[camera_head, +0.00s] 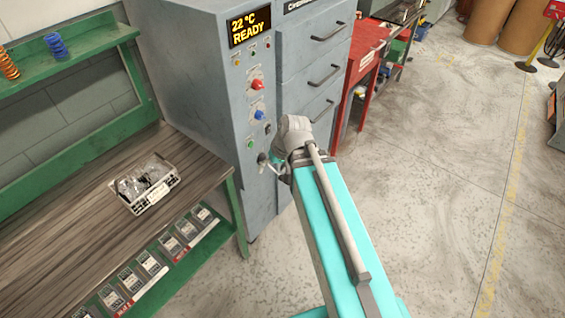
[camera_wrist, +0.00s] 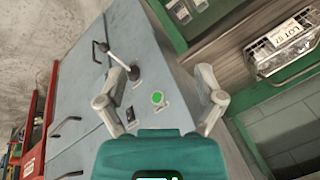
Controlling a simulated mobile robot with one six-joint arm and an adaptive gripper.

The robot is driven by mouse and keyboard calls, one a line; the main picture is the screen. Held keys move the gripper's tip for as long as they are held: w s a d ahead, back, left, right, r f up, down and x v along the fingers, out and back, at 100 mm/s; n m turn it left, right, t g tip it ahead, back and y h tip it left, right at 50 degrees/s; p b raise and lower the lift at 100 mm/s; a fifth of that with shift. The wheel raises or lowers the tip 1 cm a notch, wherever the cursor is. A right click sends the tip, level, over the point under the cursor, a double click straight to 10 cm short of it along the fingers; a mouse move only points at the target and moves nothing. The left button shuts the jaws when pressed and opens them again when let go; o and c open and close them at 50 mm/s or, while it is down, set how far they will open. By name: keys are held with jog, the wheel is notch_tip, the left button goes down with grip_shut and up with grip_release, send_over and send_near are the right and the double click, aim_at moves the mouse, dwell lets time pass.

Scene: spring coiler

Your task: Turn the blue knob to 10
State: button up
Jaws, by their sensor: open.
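The blue knob (camera_head: 259,114) is on the front of a grey cabinet (camera_head: 205,120), below a red knob (camera_head: 257,85) and above a green button (camera_head: 250,144). I cannot read its setting or any number beside it. My gripper (camera_wrist: 162,84) is open and empty in the wrist view, its two fingers spread in front of the panel. The green button (camera_wrist: 157,98) shows between the fingers. The blue knob does not show in the wrist view. In the head view my arm hides most of the gripper, which is low, right of the panel controls.
A lever with a dark hub (camera_wrist: 133,73) sits near the left finger. The display (camera_head: 250,26) reads 22 °C READY. A wooden bench (camera_head: 70,225) with a wire basket (camera_head: 147,185) stands left. Drawers with handles (camera_head: 325,75) are right.

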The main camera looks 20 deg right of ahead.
jog(key=shift+s+d+r+g+h+p, duration=0.5)
jog(key=shift+s+d+r+h+p, duration=0.1)
jog(key=shift+s+r+h+p, duration=0.3)
jog(key=shift+s+d+r+g+h+p, duration=0.5)
jog(key=shift+s+d+r+h+p, duration=0.1)
jog(key=shift+s+r+h+p, duration=0.3)
jog(key=shift+f, duration=0.15)
dwell(1.1)
